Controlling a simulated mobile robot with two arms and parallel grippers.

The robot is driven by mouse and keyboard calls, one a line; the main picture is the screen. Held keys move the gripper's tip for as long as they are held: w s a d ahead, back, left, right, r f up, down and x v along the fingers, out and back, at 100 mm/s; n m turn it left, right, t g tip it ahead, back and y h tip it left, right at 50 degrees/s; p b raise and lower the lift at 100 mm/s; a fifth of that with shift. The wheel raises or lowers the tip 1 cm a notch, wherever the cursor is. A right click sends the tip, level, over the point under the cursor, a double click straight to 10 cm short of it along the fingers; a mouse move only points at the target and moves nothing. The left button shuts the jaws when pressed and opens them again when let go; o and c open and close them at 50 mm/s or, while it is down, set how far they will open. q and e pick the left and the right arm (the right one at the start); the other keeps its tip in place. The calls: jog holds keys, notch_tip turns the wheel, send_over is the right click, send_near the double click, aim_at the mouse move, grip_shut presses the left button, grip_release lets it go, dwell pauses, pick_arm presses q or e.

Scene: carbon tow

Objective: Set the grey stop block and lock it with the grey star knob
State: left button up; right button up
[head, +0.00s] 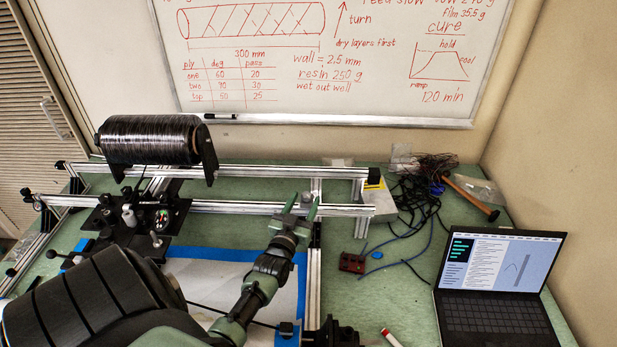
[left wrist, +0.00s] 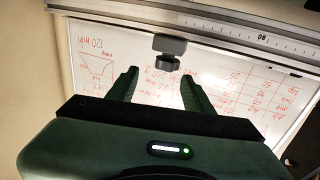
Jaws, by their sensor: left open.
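The grey stop block (head: 305,197) sits on the near aluminium rail in the head view, small and partly hidden by my fingers. In the left wrist view, which is upside down, the stop block (left wrist: 170,44) shows against the rail, and the grey star knob (left wrist: 168,63) stands out from it on a short stem. My left gripper (head: 299,211) is at the rail with its green fingers apart. In the wrist view the left gripper's fingertips (left wrist: 158,75) lie on either side of the knob's line, with gaps visible. My right gripper is not in view.
The near rail (head: 240,206) and far rail (head: 270,171) cross the green bench. A black fibre spool (head: 150,140) and carriage stand left. A laptop (head: 500,285), hammer (head: 470,197) and cables lie right. The whiteboard (head: 350,80) is behind.

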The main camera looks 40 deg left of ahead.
aim_at(310, 194)
pick_arm(q)
jog(key=w+m+h, duration=0.1)
jog(key=r+m+t+h+b, duration=0.1)
jog(key=shift+w+a+r+t+h, duration=0.1)
jog(key=shift+w+t+h, duration=0.2)
jog(key=shift+w, duration=0.1)
jog(key=shift+w+m+t+h+b, duration=0.2)
jog(key=shift+m+t+h+b, duration=0.15)
jog(key=shift+m+h, duration=0.5)
jog(key=shift+m+h+b, duration=0.35)
jog(key=shift+h, duration=0.6)
jog(key=s+a+f+m+h, duration=0.1)
jog(key=s+a+f+m+g+h+b, duration=0.1)
jog(key=h, duration=0.1)
jog(key=shift+s+h, duration=0.3)
jog(key=shift+s, duration=0.1)
jog(key=shift+s+a+f+g, duration=0.35)
jog(key=shift+s+f, duration=0.05)
jog(key=shift+w+d, duration=0.2)
jog(key=shift+w, duration=0.25)
jog(key=w, duration=0.7)
jog(key=shift+d, duration=0.2)
jog(key=shift+d+r+h, duration=0.2)
jog(key=shift+r+h, duration=0.05)
jog(key=shift+h, duration=0.05)
jog(key=shift+w+a+f, duration=0.1)
jog(key=shift+w, duration=0.05)
jog(key=c, duration=0.4)
grip_shut()
